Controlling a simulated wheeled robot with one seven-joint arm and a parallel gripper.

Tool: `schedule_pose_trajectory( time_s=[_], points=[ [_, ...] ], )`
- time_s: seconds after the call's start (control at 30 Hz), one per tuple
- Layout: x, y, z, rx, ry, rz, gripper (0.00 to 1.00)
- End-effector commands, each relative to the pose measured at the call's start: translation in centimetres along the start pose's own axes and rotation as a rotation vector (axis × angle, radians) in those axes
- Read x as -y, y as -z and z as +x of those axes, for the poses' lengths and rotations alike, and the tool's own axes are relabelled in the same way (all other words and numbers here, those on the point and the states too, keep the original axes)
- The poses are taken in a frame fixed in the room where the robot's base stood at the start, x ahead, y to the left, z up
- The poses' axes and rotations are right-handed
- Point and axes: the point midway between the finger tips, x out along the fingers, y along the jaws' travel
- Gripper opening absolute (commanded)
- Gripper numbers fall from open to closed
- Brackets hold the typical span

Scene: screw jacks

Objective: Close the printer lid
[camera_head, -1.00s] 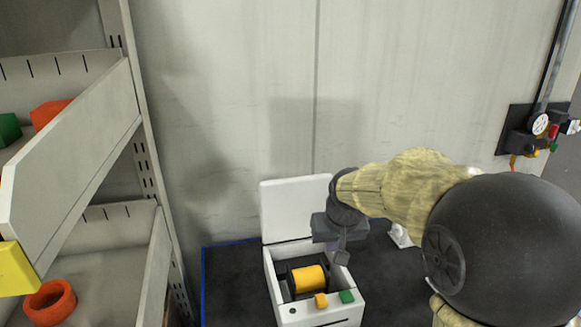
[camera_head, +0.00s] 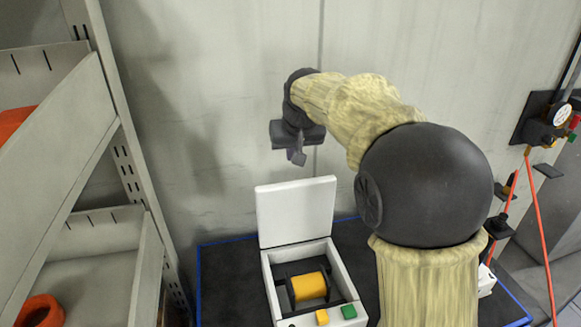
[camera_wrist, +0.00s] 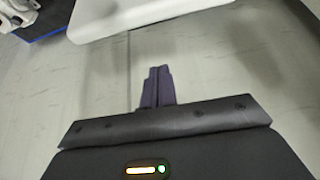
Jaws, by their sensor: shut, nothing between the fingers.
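The white printer (camera_head: 268,273) stands on the dark table with its lid (camera_head: 296,212) raised upright at the back. Inside the open body is a yellow-orange roll (camera_head: 309,287) on a dark holder. A yellow button and a green button sit on the front. My gripper (camera_head: 297,158) is above the lid's top edge, apart from it, with its fingers pointing down. In the wrist view my gripper's fingers (camera_wrist: 157,75) are together and empty.
A grey shelf rack (camera_head: 70,160) with an orange ring (camera_head: 40,311) stands at the left. A pale wall (camera_head: 225,110) is behind the table. A dark fixture with orange hoses (camera_head: 544,235) is at the right. The dark tabletop (camera_head: 225,280) is bare left of the printer.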

Motion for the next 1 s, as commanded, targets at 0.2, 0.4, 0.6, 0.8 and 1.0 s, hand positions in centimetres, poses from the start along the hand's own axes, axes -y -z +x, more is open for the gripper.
schedule_pose_trajectory(
  time_s=[0.2, 0.4, 0.6, 0.8, 1.0],
  points=[
    [0.4, 0.5, -0.4, -0.005, 0.003, -0.005, 0.00],
    [0.4, 0.5, -0.3, -0.005, 0.003, -0.005, 0.00],
    [0.4, 0.5, 0.4, -0.003, 0.002, -0.005, 0.00],
    [0.4, 0.5, 3.1, 0.001, 0.002, -0.005, 0.00],
    [0.4, 0.6, 6.5, 0.000, 0.002, -0.005, 0.00]
  ],
)
